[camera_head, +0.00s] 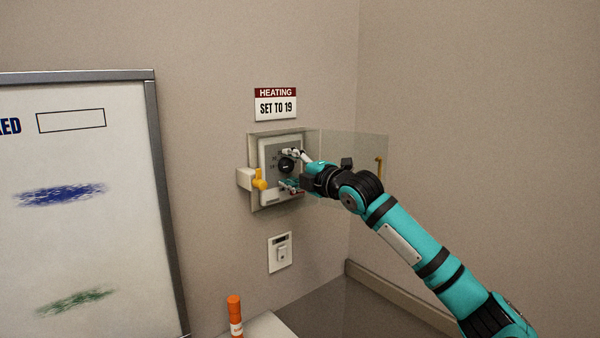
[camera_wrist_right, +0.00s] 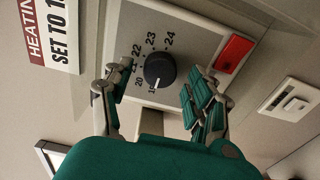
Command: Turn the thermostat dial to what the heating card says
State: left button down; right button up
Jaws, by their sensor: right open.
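The heating card (camera_head: 275,104) on the wall reads "SET TO 19"; part of it also shows in the right wrist view (camera_wrist_right: 52,30). Below it is the pale thermostat (camera_head: 267,160) with a round black dial (camera_head: 286,165). My left gripper is out of view.
A clear cover (camera_head: 350,157) with a yellow handle stands open to the right. A wall switch (camera_head: 280,252) is below. A whiteboard (camera_head: 90,230) hangs left.

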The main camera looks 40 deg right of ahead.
jog(key=s, duration=1.1)
jog(key=shift+s+d, duration=0.35)
jog(key=shift+d, duration=0.1)
jog(key=shift+f, duration=0.15)
